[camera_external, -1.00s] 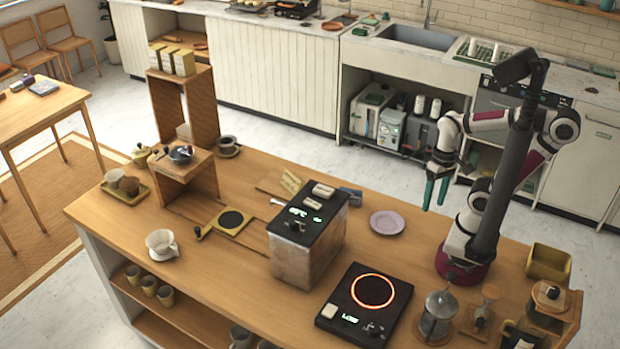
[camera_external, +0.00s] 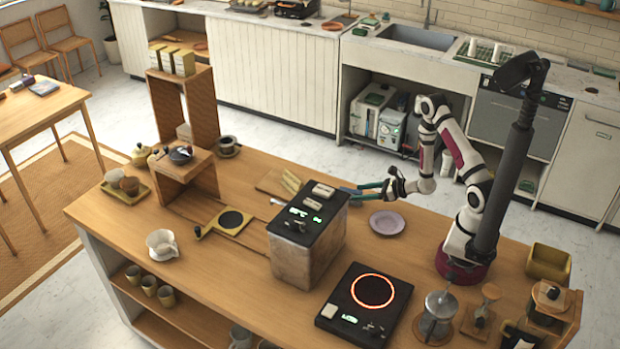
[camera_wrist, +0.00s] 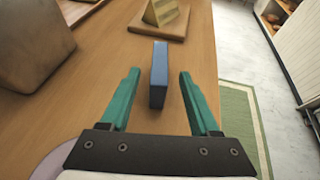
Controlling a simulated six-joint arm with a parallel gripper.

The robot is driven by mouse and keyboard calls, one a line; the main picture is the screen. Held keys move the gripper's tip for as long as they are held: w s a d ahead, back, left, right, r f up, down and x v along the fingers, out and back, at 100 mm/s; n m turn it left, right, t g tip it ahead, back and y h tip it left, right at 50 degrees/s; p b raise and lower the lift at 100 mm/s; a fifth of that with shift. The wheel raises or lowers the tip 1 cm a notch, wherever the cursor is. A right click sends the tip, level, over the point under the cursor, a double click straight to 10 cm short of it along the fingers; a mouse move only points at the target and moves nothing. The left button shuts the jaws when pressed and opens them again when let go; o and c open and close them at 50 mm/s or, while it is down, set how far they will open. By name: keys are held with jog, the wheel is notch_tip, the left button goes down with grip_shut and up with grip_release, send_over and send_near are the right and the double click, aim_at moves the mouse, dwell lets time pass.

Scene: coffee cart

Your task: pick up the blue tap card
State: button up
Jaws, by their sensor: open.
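The blue tap card (camera_wrist: 158,78) stands on its edge on the wooden counter, in the middle of the wrist view. It lies between and ahead of my two green fingers. My gripper (camera_wrist: 157,95) is open, with one finger on each side of the card's line and a gap to each. In the outside view my gripper (camera_external: 360,192) reaches left, low over the counter just behind the metal machine. The card is mostly hidden there behind the fingers and the machine.
The metal-sided machine (camera_external: 305,250) stands close to my gripper, also at the left in the wrist view (camera_wrist: 30,45). A lilac plate (camera_external: 386,223) lies below my wrist. A wooden board with a wedge-shaped rack (camera_wrist: 162,14) lies beyond the card. The counter's edge is on the right.

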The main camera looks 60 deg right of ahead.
jog(key=x, duration=0.4)
jog(key=shift+w+a+f, duration=0.1)
jog(key=shift+w, duration=0.2)
grip_shut()
